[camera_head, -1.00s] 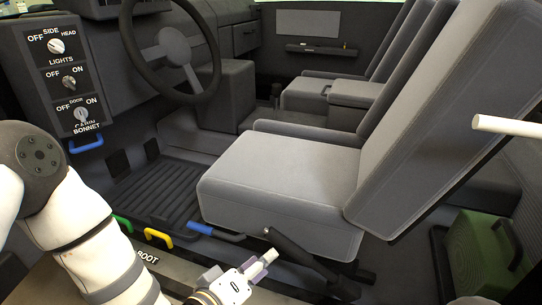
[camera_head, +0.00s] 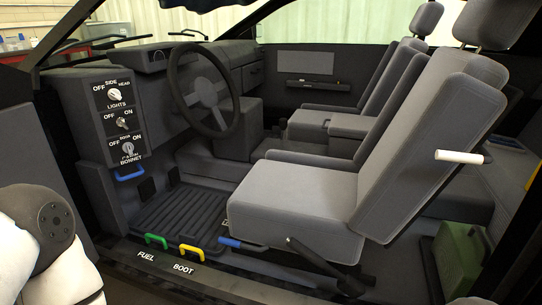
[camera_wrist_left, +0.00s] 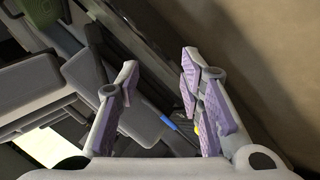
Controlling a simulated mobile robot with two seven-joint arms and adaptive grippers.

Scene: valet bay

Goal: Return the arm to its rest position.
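My left arm (camera_head: 45,240) shows at the lower left of the head view, a white link with a dark joint cap. Its gripper is out of the head view. In the left wrist view my left gripper (camera_wrist_left: 160,65) has its two purple-padded fingers spread well apart, with nothing between them. Beyond the fingers are the car's grey seat and sill, at a distance. My right gripper is in neither view.
The open car doorway holds a grey seat (camera_head: 295,199), steering wheel (camera_head: 174,90) and switch panel (camera_head: 122,120). Green (camera_head: 157,238) and yellow (camera_head: 192,251) handles stand on the sill. A blue-tipped lever (camera_head: 240,245) and white rod (camera_head: 460,157) stick out. A green can (camera_head: 459,262) sits behind the seat.

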